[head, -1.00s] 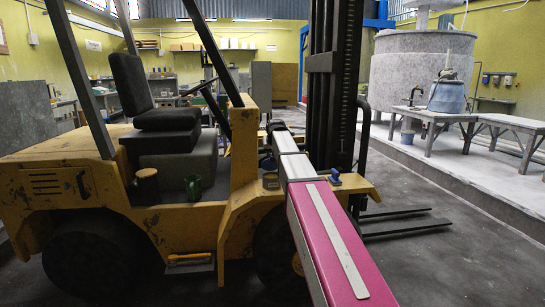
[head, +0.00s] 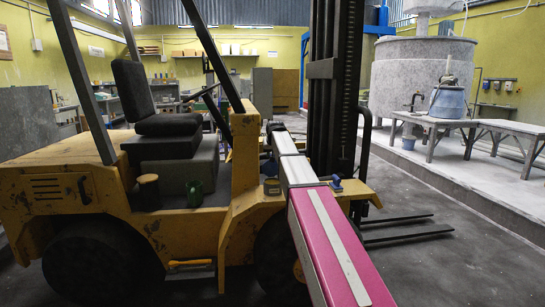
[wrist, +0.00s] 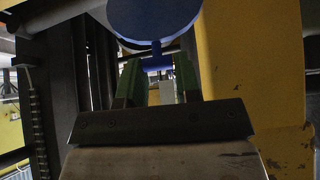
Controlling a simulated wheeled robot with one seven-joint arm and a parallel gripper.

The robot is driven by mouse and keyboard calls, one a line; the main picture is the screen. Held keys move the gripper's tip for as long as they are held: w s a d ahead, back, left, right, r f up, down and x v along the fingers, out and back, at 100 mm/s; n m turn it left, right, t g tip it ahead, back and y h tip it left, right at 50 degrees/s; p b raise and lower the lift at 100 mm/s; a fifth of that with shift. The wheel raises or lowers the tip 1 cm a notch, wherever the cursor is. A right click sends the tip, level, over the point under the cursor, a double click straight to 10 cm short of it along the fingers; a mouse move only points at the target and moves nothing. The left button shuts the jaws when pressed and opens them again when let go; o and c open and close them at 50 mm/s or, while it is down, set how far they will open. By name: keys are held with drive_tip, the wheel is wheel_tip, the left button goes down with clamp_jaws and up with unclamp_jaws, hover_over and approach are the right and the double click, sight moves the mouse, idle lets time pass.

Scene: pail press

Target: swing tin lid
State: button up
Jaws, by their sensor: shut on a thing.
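A round blue lid (wrist: 153,18) fills the top middle of the wrist view, its flat face toward the camera, with a short blue stem below it. My gripper (wrist: 158,72) has green fingers on either side of that stem, shut on the lid's stem. A small tin (head: 271,186) with a pale label sits on the yellow forklift body in the head view, just left of my arm. A bit of blue shows above it; I cannot tell whether this is the same lid. My gripper is not clear in the head view.
The yellow forklift (head: 70,190) stands close in front, with its dark mast (head: 330,90) right of my arm. A green mug (head: 193,194) and a dark pot with a wood-coloured top (head: 148,188) stand near the seat. A small blue object (head: 336,183) is beside my arm. Forks (head: 405,229) extend right.

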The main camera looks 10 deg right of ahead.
drive_tip(key=shift+w+r, duration=0.1)
drive_tip(key=shift+w, duration=0.4)
drive_tip(key=shift+w, duration=1.8)
drive_tip(key=shift+w, duration=0.75)
drive_tip(key=o, duration=0.8)
